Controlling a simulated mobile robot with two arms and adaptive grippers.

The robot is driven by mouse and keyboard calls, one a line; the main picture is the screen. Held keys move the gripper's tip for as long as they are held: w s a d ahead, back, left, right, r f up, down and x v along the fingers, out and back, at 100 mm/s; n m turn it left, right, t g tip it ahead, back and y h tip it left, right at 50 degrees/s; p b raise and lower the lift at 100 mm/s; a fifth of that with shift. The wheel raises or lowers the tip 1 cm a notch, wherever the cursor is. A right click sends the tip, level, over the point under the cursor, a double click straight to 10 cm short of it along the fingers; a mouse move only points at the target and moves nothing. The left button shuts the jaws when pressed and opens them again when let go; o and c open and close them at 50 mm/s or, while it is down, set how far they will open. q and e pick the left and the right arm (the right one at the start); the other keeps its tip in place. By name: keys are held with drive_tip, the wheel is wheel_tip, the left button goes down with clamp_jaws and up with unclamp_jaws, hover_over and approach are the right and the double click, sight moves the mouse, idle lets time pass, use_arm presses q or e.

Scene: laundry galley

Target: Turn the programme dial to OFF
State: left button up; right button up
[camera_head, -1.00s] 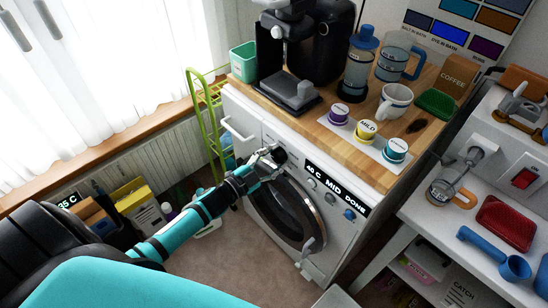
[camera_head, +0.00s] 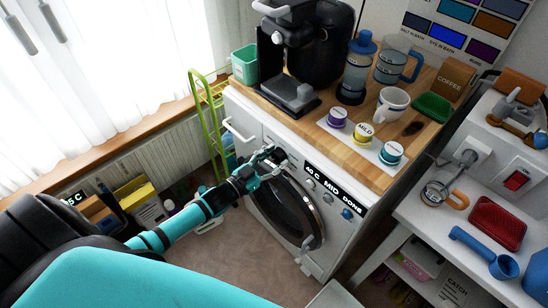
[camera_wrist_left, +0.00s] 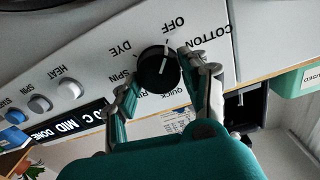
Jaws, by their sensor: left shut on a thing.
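The black programme dial (camera_wrist_left: 158,68) sits on the white washer's panel, with OFF, COTTON, QUICK, SPIN and DYE printed around it. My left gripper (camera_wrist_left: 157,70) is shut on the dial, one finger on each side. A white line on the dial runs roughly up and down in the left wrist view; I cannot tell which end is the pointer. The OFF label (camera_wrist_left: 173,28) is just above the dial there. In the head view the left gripper (camera_head: 268,160) is at the panel's left part and mostly hides the dial. My right gripper is not in view.
The washer display (camera_head: 335,190) reads 40 C MID DONE, with several buttons beside it. The round door (camera_head: 288,210) is below. Cups and a coffee machine (camera_head: 300,60) stand on the wooden top. A green rack (camera_head: 208,115) stands left of the washer.

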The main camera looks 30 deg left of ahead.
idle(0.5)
use_arm(q)
drive_tip(key=o, duration=1.1)
drive_tip(key=shift+c, duration=0.2)
drive_tip(key=shift+o, duration=0.4)
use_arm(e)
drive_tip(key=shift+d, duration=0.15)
use_arm(q)
drive_tip(key=shift+s, duration=0.1)
drive_tip(key=v, duration=1.2)
